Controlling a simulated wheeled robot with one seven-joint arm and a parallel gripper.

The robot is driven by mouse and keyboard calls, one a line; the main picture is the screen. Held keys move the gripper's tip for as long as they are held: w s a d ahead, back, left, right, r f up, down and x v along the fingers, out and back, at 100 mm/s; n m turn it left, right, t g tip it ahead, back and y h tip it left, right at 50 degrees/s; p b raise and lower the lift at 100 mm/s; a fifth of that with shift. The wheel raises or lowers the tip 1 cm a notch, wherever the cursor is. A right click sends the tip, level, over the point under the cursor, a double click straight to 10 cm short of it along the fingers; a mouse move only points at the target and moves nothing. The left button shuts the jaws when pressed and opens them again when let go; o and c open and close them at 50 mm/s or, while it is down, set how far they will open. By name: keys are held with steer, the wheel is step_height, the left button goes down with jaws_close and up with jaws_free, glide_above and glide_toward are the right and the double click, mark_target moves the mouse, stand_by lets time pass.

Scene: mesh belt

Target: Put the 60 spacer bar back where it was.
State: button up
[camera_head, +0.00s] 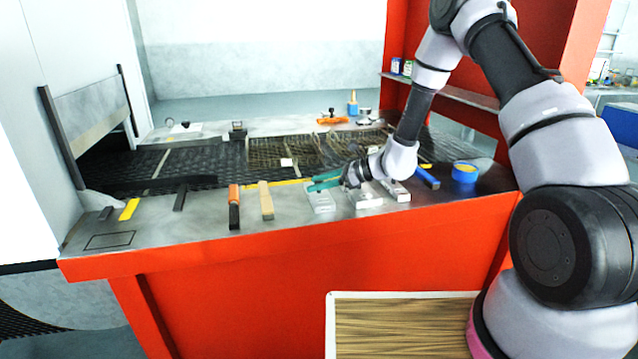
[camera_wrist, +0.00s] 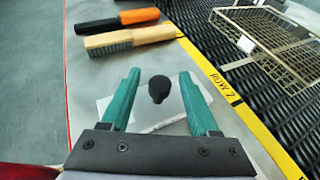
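Several pale metal blocks stand in a row along the front ledge in the head view: a left one (camera_head: 320,203), a middle one (camera_head: 367,200) and a right one (camera_head: 397,193). Any size marks are too small to read, so I cannot tell which is the 60 spacer bar. My gripper (camera_head: 313,182) has teal fingers and is over the left block. In the wrist view my gripper (camera_wrist: 159,75) is open, with a black round knob (camera_wrist: 158,88) between its fingers, apart from both. A pale block (camera_wrist: 150,122) shows below the knob, partly hidden by my gripper.
A wooden brush (camera_head: 266,201) and an orange-handled tool (camera_head: 234,207) lie left of the blocks. A dark outlined rectangle (camera_head: 110,241) on the ledge's left end is empty. A blue tape roll (camera_head: 464,173) sits right. Behind runs the black mesh belt (camera_head: 200,163) with wire baskets (camera_head: 285,150).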

steer(key=shift+r, duration=0.15)
steer(key=v, duration=1.2)
steer(key=s+d+r+n+g+h, duration=0.1)
steer(key=s+d+r+n+h, duration=0.1)
steer(key=s+r+n, duration=0.45)
steer(key=s+d+r+n+g+h, duration=0.1)
steer(key=s+r+n+h, duration=0.15)
steer(key=r, duration=0.65)
steer(key=s+d+r+n+t+h, duration=0.6)
steer(key=s+d+r, duration=0.7)
steer(key=s, duration=0.3)
steer(key=shift+r+n+t+h, duration=0.3)
steer(key=shift+r+n+h, duration=0.05)
steer(key=shift+n, duration=0.25)
